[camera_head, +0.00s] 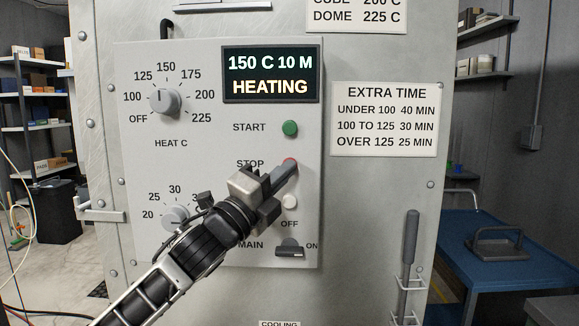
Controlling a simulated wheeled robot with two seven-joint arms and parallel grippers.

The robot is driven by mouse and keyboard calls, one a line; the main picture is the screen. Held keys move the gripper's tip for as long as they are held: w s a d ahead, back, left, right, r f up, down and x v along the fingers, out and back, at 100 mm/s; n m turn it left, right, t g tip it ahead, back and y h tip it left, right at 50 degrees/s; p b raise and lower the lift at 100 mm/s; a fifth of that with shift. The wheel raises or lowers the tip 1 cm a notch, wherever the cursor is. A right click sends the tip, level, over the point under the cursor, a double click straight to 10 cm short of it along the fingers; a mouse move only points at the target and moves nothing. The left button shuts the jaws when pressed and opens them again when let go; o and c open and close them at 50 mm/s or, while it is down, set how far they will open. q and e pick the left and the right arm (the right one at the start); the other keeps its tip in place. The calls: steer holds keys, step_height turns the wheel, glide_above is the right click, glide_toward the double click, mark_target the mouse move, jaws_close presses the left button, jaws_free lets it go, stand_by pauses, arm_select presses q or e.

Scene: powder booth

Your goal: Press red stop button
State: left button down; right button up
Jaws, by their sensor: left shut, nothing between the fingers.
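The red stop button (291,161) is on the grey control panel (195,60), right of the word STOP. Only its upper rim shows; the fingers hide the rest. My left gripper (289,170) is shut and empty, with its fingertips in front of the stop button's lower part. I cannot tell whether they touch it. The display (271,74) reads 150 C 10 M HEATING. My right gripper is not in view.
The green start button (290,128) is just above, and a pale button (290,202) just below. The heat dial (165,101) is at upper left. My arm partly covers the lower dial (174,217). The main switch (290,250) sits at the panel's bottom.

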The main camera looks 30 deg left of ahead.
arm_select(q)
steer(key=shift+w+a, duration=0.15)
steer(key=shift+w, duration=0.1)
steer(key=shift+s, duration=0.1)
stand_by(0.5)
steer(key=shift+s+d, duration=0.45)
steer(key=shift+s, duration=0.2)
steer(key=shift+s, duration=0.1)
steer(key=s+d, duration=0.1)
steer(key=s, duration=0.1)
steer(key=s+d, duration=0.1)
steer(key=s, duration=0.1)
steer(key=shift+d, duration=0.3)
stand_by(0.6)
